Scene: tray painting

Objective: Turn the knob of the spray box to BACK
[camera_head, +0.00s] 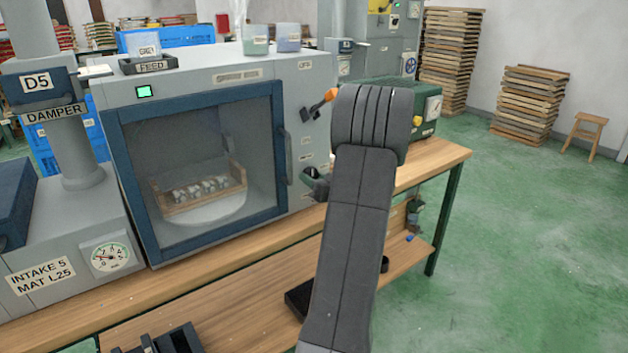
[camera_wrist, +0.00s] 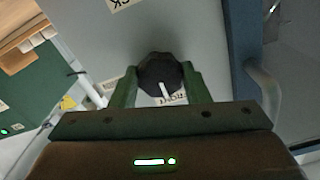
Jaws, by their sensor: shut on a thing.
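The spray box (camera_head: 220,75) is grey with a blue-framed window door and stands on the bench. Its black knob (camera_wrist: 160,74) is on the side panel, between the two green fingers of my gripper (camera_wrist: 160,88). The fingers are shut on it. A white pointer line on the knob points toward the lower edge of the wrist view, beside a partly hidden label (camera_wrist: 180,97) that seems to read FRONT. A label ending in CK (camera_wrist: 120,3) is at the top edge. In the head view my arm hides most of the gripper.
A wooden tray (camera_head: 215,195) with pale pieces stands inside the box on a round white plate. An orange-ended lever (camera_head: 328,96) is above the knob. A green machine (camera_head: 428,112) stands to the right on the bench (camera_head: 450,155). The door handle (camera_wrist: 265,90) is close to my gripper.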

